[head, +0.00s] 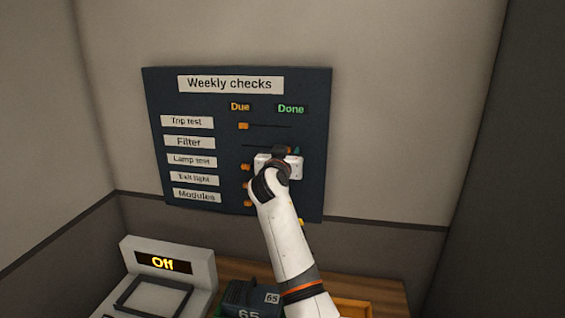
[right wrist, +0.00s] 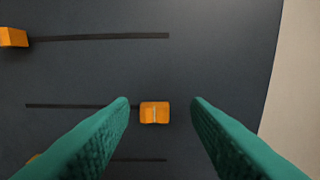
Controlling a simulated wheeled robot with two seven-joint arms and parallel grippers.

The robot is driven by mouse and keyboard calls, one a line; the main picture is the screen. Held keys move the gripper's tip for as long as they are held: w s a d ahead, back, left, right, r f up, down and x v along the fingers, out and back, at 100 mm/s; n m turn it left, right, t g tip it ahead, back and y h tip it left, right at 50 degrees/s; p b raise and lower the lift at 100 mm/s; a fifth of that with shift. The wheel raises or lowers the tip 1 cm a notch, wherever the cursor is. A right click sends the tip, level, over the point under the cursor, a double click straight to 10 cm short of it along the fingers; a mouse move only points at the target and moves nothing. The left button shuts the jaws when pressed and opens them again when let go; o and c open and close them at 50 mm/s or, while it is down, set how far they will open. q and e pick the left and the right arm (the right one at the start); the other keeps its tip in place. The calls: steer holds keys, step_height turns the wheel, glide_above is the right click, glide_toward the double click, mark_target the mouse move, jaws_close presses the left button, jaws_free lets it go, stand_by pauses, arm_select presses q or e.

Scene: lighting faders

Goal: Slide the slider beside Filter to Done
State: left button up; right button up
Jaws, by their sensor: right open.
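The dark Weekly checks board (head: 320,100) hangs on the wall with Due at left and Done at right. The Filter label (head: 189,142) is in its second row. The orange Filter slider (right wrist: 154,112) stands at the right end of its slot in the right wrist view, on the Done side. In the head view it is mostly hidden by my right gripper (head: 291,151). My right gripper's teal fingers (right wrist: 160,103) are open, one on each side of the slider, with gaps on both sides. My left gripper is not in view.
The Trip test slider (head: 243,126) is at the Due end of the row above. Lower rows' sliders, such as Lamp test's (head: 245,167), also sit under Due.

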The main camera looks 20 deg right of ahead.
steer(key=b+v, duration=0.3)
steer(key=v, duration=0.8)
steer(key=shift+f, duration=0.1)
